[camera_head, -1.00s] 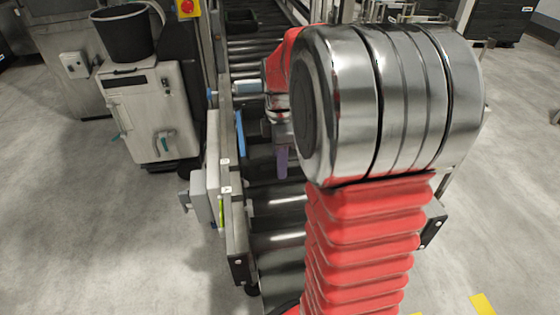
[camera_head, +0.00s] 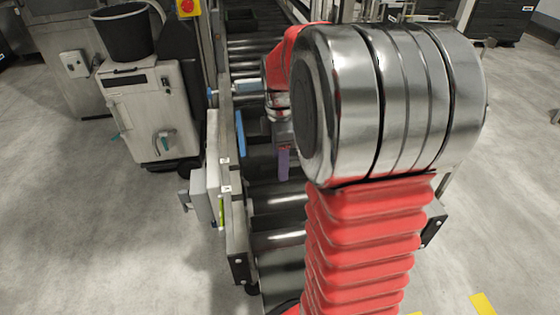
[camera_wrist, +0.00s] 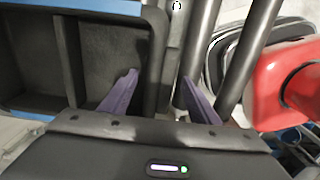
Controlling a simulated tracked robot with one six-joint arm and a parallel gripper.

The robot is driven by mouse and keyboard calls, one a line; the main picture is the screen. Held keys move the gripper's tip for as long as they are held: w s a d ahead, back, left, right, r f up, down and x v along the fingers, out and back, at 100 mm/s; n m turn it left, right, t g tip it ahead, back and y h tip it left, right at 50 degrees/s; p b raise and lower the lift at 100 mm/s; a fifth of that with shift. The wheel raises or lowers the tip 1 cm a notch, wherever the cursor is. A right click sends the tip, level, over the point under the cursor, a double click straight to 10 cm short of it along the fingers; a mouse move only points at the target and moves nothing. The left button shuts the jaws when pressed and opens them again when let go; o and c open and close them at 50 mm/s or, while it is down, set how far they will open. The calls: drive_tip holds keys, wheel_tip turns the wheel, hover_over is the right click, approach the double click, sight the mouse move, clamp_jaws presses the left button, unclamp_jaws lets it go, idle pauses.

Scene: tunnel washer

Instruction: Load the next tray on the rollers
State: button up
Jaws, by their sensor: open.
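A black tray (camera_wrist: 150,70) with blue edges (camera_wrist: 105,6) lies on the rollers, with dark compartments showing in the wrist view. In the head view its blue edge (camera_head: 240,133) shows beside the left rail, and my arm hides much of the rest. My gripper (camera_wrist: 160,76) has purple fingers and is open. One finger is over the tray's inside and the other is beyond its side wall, so the wall lies between them. I cannot tell whether the fingers touch it. In the head view a purple finger (camera_head: 284,164) points down at the tray.
The roller conveyor (camera_head: 278,203) runs away from me, with bare rollers at the near end and a metal rail (camera_head: 232,195) on its left. Another dark tray (camera_head: 240,20) sits farther back. A grey cabinet (camera_head: 140,115) with a black bucket (camera_head: 128,32) stands at left.

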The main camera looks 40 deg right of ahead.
wheel_tip(320, 180, up, 13)
drive_tip(key=shift+r, duration=0.2)
idle(0.3)
idle(0.6)
drive_tip(key=s+a+f+m+t, duration=0.2)
drive_tip(key=s+a+m, duration=0.4)
drive_tip(key=a, duration=0.4)
drive_tip(key=s+a+f+m+t, duration=0.3)
drive_tip(key=s+a+m, duration=0.3)
drive_tip(key=a, duration=0.4)
drive_tip(key=shift+s+a+f+m+t, duration=0.2)
drive_tip(key=shift+s+a+m+t, duration=0.15)
drive_tip(key=shift+s, duration=0.55)
